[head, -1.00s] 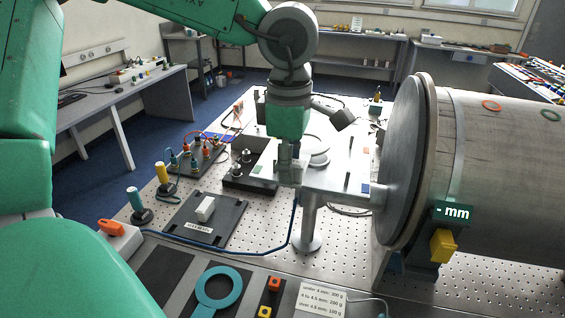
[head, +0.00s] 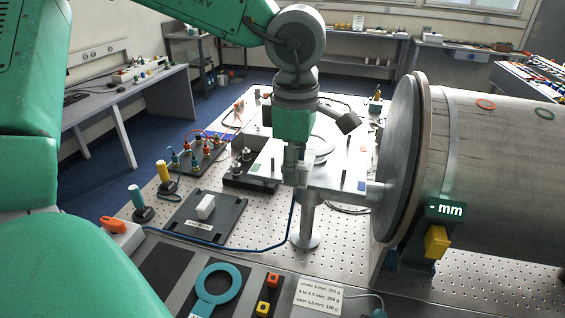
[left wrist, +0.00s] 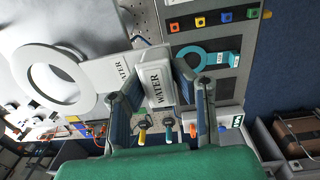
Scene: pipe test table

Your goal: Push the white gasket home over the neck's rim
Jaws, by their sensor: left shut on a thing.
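The white gasket (left wrist: 96,75) is a flat ring with a tab and a block marked WATER (left wrist: 155,80). In the left wrist view my left gripper (left wrist: 154,92) is shut on that block, one finger on each side. In the head view my left gripper (head: 297,180) points down over the pale plate (head: 345,180), and the gasket's ring (head: 320,146) shows partly behind it. The neck cannot be made out clearly, so I cannot tell whether the ring touches or surrounds its rim. My right gripper is not in view.
A large pipe with a round end flange (head: 399,160) stands close on the right. A teal ring (head: 216,296) lies in the front tray. A dark board with a white block (head: 205,207) and a board with several connectors (head: 200,155) are left of the plate.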

